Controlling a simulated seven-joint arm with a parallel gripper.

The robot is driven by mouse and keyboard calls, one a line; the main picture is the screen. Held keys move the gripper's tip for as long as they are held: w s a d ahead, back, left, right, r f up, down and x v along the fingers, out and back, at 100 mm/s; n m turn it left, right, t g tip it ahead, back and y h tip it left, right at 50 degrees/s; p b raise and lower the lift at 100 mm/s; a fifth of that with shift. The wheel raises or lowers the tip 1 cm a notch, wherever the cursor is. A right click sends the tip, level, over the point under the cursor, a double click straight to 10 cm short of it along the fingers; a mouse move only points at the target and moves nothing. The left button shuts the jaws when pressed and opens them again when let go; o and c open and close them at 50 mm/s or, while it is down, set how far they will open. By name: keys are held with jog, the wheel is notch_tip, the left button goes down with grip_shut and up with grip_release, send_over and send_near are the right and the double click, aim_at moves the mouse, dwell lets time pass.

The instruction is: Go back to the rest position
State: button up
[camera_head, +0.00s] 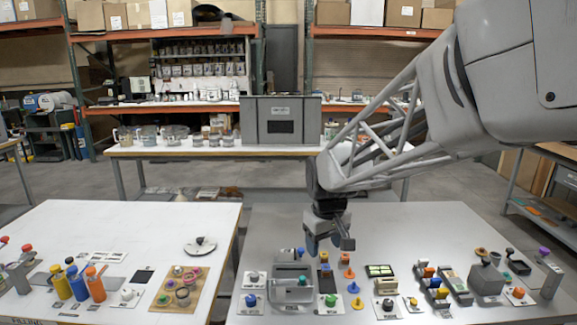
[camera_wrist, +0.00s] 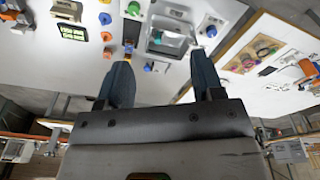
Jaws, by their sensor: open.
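My gripper (camera_head: 328,240) hangs from my arm above the back part of the grey table (camera_head: 420,220). In the wrist view its two fingers (camera_wrist: 162,85) are spread apart with nothing between them. The fingers point over the table, and a grey tray (camera_wrist: 168,37) and small coloured knobs lie beyond their tips. The gripper is apart from the table and its objects.
Below my gripper stand a grey tray (camera_head: 291,290), orange cones (camera_head: 349,273) and several knobbed blocks. More coloured parts stand at right. The white table (camera_head: 110,225) at left holds bottles (camera_head: 78,284) and a wooden board (camera_head: 182,287). The grey table's back strip is clear.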

jog(key=s+d+m, duration=0.2)
jog(key=s+d, duration=0.3)
jog(key=s, duration=0.8)
jog(key=s+d+r+m+t, duration=0.1)
jog(key=s+d+m, duration=0.2)
jog(key=s, duration=1.1)
jog(key=shift+s+d+m, duration=0.15)
jog(key=shift+d+m, duration=0.15)
jog(key=shift+d, duration=0.7)
